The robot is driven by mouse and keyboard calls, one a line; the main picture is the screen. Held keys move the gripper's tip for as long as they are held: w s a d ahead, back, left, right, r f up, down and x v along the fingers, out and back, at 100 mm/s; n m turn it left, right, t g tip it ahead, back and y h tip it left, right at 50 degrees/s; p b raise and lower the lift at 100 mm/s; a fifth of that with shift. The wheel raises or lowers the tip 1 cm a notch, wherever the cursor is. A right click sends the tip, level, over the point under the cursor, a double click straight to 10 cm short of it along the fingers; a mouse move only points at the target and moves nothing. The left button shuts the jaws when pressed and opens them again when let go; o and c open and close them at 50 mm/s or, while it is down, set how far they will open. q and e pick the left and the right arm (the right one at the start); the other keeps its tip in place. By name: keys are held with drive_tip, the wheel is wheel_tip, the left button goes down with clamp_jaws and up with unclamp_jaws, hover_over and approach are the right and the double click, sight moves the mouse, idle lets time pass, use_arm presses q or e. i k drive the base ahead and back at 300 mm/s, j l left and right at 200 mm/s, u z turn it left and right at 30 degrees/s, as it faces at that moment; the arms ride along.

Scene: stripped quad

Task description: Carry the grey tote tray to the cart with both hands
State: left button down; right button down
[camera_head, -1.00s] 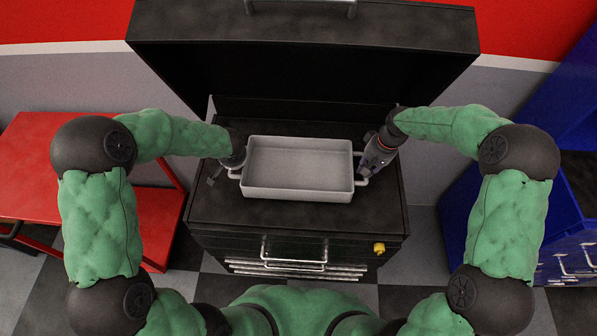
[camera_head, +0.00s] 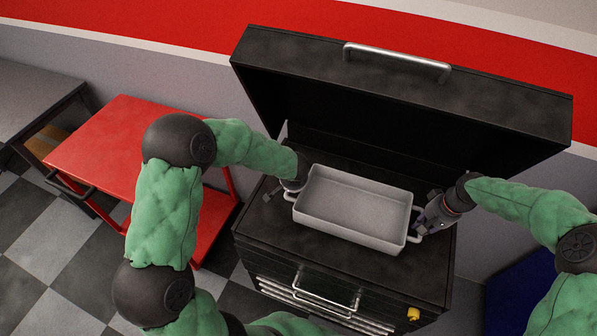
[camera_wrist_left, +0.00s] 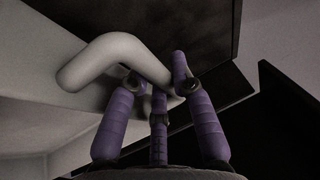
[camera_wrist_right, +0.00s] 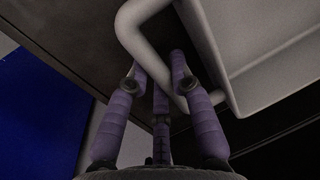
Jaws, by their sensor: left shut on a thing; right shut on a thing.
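The grey tote tray (camera_head: 350,205) is an empty rectangular tray with a bar handle at each short end. It is over the top of the black tool chest in the head view; I cannot tell whether it touches the chest. My left gripper (camera_head: 283,193) is shut on the tray's left handle, which shows as a pale bent bar (camera_wrist_left: 105,55) in the left wrist view. My right gripper (camera_head: 424,225) is shut on the right handle, seen in the right wrist view (camera_wrist_right: 140,40). The cart (camera_head: 125,140), with a flat red top, stands to the left, its top clear.
The black tool chest (camera_head: 300,260) has its lid (camera_head: 400,90) raised behind the tray. A grey bench (camera_head: 35,95) stands at the far left. A blue cabinet (camera_head: 520,285) is at the lower right. Checkered floor (camera_head: 60,250) shows free at the lower left.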

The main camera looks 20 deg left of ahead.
sight(124, 150)
drive_tip(key=j+u, duration=0.15)
drive_tip(key=j, duration=1.1)
drive_tip(key=j+u, duration=0.15)
drive_tip(key=j, duration=1.1)
drive_tip(key=j+u, duration=0.2)
drive_tip(key=j, duration=1.05)
drive_tip(key=i+j, duration=0.35)
drive_tip(key=i, duration=0.05)
